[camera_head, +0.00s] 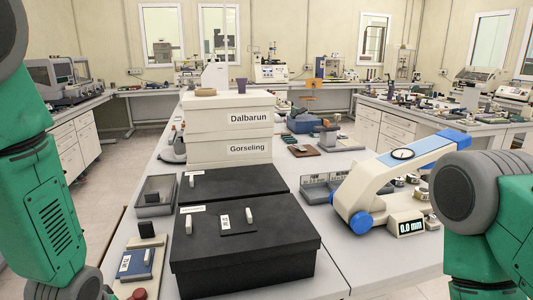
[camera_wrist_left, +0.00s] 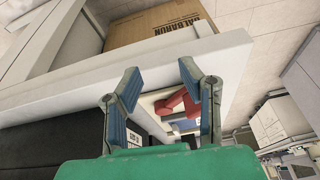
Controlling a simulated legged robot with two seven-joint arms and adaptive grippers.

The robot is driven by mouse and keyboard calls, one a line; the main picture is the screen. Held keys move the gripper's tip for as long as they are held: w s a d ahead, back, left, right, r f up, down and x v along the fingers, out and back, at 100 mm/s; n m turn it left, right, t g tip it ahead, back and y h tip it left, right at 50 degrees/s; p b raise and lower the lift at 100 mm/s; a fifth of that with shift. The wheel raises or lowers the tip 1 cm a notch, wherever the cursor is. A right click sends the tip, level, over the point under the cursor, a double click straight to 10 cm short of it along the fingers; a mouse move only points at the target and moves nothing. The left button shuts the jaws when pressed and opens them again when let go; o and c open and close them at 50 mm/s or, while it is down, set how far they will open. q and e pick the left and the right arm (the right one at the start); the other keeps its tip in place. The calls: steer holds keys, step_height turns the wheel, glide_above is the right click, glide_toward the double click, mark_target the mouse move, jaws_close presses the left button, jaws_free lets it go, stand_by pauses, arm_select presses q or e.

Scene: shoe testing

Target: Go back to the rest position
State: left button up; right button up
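My left gripper (camera_wrist_left: 160,88) shows in the left wrist view with its two blue-padded fingers spread apart. Nothing is held between them. A red object (camera_wrist_left: 178,104) shows beyond the fingers, and I cannot tell what it is. In the head view my green left arm (camera_head: 45,205) runs down the left edge and its gripper is out of sight. My green right arm (camera_head: 495,225) stands at the right edge, and its gripper is hidden or out of frame.
Black boxes (camera_head: 245,265) and white boxes labelled Dalbarun and Gorseling (camera_head: 205,148) stand on the table. A white-blue gauge reading 0.0 mm (camera_head: 375,180) stands near my right arm. A cardboard box (camera_wrist_left: 160,22) lies beyond the table edge (camera_wrist_left: 228,75).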

arm_select(q)
steer(key=s+d+f+m+g+h+b, duration=0.1)
steer(key=s+f+b, duration=0.7)
steer(key=s+f, duration=1.3)
step_height(320, 180, down, 3)
steer(key=shift+s+d+m+g+b, duration=0.25)
steer(key=shift+s+m+g+b, duration=0.1)
steer(key=shift+m+g, duration=0.45)
